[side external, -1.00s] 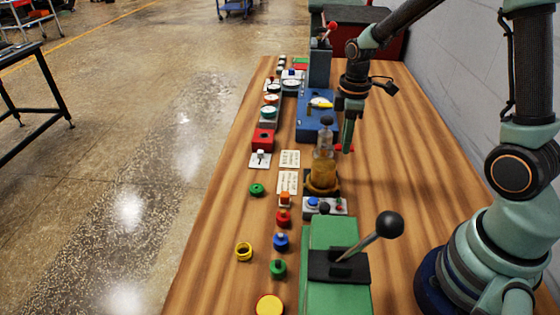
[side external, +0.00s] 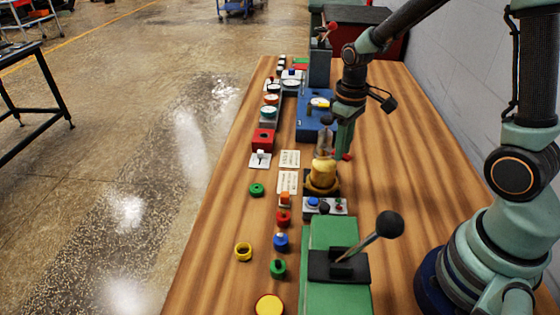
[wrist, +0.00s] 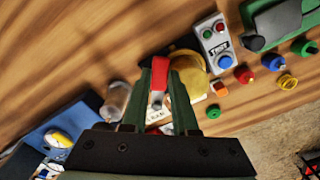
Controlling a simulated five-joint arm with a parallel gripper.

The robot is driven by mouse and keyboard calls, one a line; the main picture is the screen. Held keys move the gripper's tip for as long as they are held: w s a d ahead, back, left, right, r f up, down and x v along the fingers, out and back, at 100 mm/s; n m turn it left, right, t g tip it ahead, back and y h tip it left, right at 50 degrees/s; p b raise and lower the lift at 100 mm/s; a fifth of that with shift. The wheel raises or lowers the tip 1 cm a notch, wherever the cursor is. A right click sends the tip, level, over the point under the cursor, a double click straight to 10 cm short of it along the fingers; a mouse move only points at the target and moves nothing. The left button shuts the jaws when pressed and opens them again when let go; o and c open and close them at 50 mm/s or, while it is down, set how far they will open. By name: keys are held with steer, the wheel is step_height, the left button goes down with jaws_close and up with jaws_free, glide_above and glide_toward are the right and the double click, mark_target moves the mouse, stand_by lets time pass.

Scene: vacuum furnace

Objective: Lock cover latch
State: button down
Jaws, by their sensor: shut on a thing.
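The yellow base (side external: 321,184) stands on the bench, with a rounded yellow part above it. The greyish clear cover (side external: 325,141) shows above the yellow part; how the two meet is unclear. In the wrist view the yellow part (wrist: 188,66) is right of my fingers, and a greyish clear cylinder (wrist: 118,99), seemingly the cover, is left of them. The red latch handle (side external: 347,157) is beside the cover, at my fingertips. My gripper (side external: 343,143) points down. In the wrist view my gripper (wrist: 160,66) is shut on the red latch handle (wrist: 159,76).
A grey button box (side external: 325,206) and a green lever machine (side external: 330,262) stand on the camera side. A blue unit (side external: 313,110) is behind. Coloured knobs and rings run along the left. Bare wood is free to the right of the gripper.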

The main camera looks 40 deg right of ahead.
mark_target(324, 162)
steer(key=m, duration=0.2)
steer(key=a+m, duration=0.2)
steer(key=m, duration=0.1)
steer(key=shift+w+a+r+m, duration=0.1)
steer(key=shift+w+a+m, duration=0.05)
steer(key=shift+a+m, duration=0.15)
steer(key=m, duration=0.1)
steer(key=a+m, duration=0.1)
steer(key=m, duration=0.1)
steer(key=shift+w+a+m, duration=0.15)
steer(key=shift+w+m, duration=0.15)
steer(key=shift+w, duration=0.05)
steer(key=shift+w+a+m, duration=0.2)
steer(key=shift+w+m, duration=0.05)
steer(key=shift+m, duration=0.55)
steer(key=c, duration=0.7)
jaws_free()
step_height(324, 162, up, 12)
